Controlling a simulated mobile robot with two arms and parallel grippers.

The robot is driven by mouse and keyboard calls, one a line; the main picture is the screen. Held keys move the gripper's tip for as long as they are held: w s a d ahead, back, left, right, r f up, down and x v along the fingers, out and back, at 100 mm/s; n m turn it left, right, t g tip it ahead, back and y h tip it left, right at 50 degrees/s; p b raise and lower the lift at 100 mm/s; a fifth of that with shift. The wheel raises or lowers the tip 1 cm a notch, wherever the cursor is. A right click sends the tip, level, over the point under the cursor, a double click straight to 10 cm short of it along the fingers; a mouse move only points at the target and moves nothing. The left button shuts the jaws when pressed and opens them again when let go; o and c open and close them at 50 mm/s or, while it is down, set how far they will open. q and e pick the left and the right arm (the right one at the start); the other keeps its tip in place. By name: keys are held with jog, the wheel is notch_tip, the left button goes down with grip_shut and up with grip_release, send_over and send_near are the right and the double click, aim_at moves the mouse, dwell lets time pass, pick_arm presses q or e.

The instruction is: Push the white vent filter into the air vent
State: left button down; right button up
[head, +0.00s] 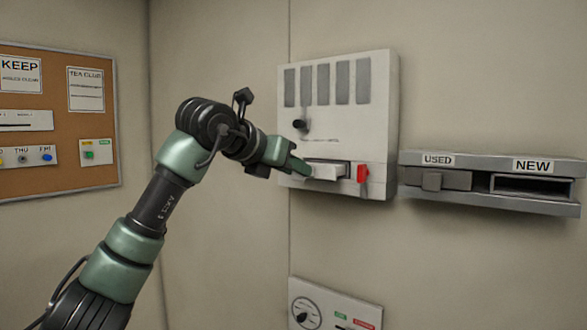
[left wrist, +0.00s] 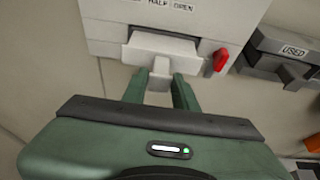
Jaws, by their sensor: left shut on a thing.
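The white vent filter (left wrist: 162,50) sits partly in the slot of the air vent (head: 368,119), its front end sticking out. It also shows in the head view (head: 328,172). My left gripper (left wrist: 160,88) is shut on the filter's small front tab (left wrist: 161,70), in line with the slot. In the head view my left gripper (head: 304,167) reaches the filter from the left. The fingers hide part of the tab. A red lever (left wrist: 221,60) is right of the slot; it hangs down in the head view (head: 362,173). My right gripper is not in view.
Right of the vent, a grey wall holder has a USED slot (head: 438,180) with a grey block in it and an empty NEW slot (head: 532,187). A panel with a dial (head: 306,312) is below. A cork board (head: 70,125) hangs at the left.

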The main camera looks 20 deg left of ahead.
aim_at(309, 164)
pick_arm(q)
jog(key=shift+w+d+p, duration=0.2)
jog(key=shift+w+p, duration=0.15)
jog(key=shift+w, duration=0.1)
jog(key=shift+w+d+p, duration=0.3)
jog(key=shift+w+p, duration=0.35)
jog(key=shift+w, duration=0.2)
dwell(1.0)
jog(key=shift+w+d, duration=0.25)
jog(key=shift+w, duration=0.4)
dwell(0.8)
jog(key=shift+w+d, duration=0.2)
jog(key=shift+w, duration=0.4)
dwell(0.7)
jog(key=c, duration=1)
grip_release()
